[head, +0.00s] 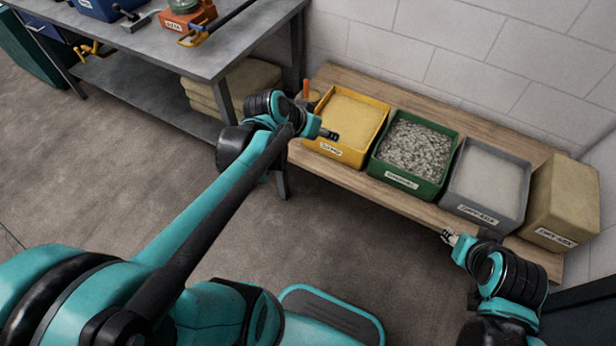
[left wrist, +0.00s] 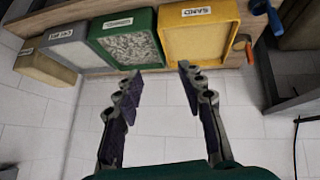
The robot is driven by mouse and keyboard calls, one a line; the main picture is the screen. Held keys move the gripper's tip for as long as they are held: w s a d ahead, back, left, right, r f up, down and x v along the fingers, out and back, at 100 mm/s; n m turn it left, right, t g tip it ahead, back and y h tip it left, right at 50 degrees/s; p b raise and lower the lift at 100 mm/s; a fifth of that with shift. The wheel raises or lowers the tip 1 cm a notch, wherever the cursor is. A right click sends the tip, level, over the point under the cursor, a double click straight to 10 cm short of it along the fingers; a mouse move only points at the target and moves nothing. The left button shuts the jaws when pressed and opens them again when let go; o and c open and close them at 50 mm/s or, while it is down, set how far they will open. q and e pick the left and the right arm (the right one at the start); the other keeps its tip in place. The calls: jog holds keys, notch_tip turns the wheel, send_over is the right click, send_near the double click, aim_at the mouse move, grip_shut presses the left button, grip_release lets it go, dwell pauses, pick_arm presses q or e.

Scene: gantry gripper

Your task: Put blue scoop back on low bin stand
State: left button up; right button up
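The low bin stand (head: 380,191) is a wooden bench along the wall. It holds a yellow bin of sand (head: 326,147), a green bin of gravel (head: 407,184) and a grey bin (head: 478,211). In the left wrist view, a blue object (left wrist: 268,15), possibly the blue scoop, shows in part near the stand's end; I cannot make it out in the head view. My left gripper (head: 328,134) is before the yellow bin; the wrist view shows its fingers (left wrist: 160,80) apart and empty. My right gripper (head: 449,237) is in front of the grey bin, its opening unclear.
An orange handle (head: 306,90) stands beside the yellow bin. A tan block-like bag (head: 566,200) sits at the stand's right end. A grey metal workbench (head: 190,50) at upper left carries tools and boxes, with stacked sacks (head: 240,85) below. The floor between is clear.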

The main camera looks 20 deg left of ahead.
pick_arm(q)
jog(key=s+d+y, duration=0.2)
jog(key=s, duration=1.1)
jog(key=shift+s+f+n+y, duration=0.25)
jog(key=shift+f+n+y, duration=0.05)
jog(key=shift+f+n, duration=0.1)
